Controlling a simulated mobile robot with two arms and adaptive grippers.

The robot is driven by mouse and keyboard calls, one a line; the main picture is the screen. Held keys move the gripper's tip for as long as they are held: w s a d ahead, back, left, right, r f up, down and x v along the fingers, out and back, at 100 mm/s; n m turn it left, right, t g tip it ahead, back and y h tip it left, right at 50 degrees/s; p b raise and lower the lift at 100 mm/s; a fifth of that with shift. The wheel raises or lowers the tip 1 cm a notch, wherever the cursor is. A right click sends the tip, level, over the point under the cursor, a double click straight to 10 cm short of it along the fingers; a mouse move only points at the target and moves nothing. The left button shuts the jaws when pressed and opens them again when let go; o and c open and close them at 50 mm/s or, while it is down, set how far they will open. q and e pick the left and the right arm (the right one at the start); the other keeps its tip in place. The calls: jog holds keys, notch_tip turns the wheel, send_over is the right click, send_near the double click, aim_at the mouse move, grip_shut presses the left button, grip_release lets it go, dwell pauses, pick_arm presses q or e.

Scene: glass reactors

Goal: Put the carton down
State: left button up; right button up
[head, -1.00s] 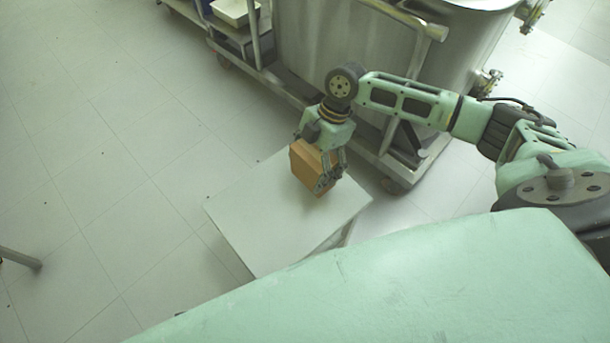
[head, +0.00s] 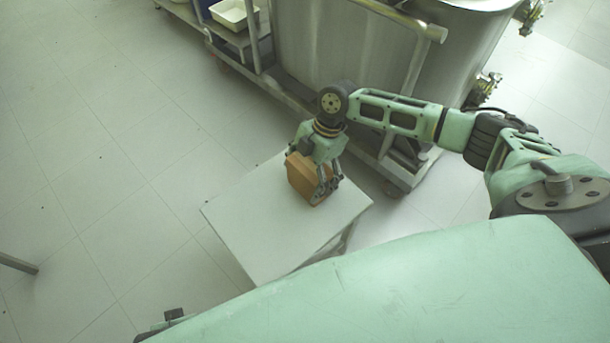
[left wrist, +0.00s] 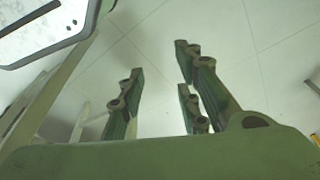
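A brown carton (head: 301,178) is in my right gripper (head: 328,188) in the head view. The gripper points down, with its fingers against the carton's side. The carton is at the far part of a small white table (head: 262,232). I cannot tell whether its underside touches the table top. My left gripper (left wrist: 160,100) shows in the left wrist view with its fingers apart and nothing between them.
A metal cart with a large steel vessel (head: 335,50) stands just behind the table. A white tray (head: 233,14) sits on a cart at the top. The table's left and near parts are bare.

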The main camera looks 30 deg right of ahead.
jog(key=shift+r, duration=0.15)
pick_arm(q)
jog(key=s+f+p, duration=0.2)
jog(key=s+f, duration=0.1)
jog(key=f, duration=0.3)
jog(key=shift+a, duration=0.2)
pick_arm(e)
jog(key=v, duration=1.2)
pick_arm(q)
jog(key=shift+f, duration=0.1)
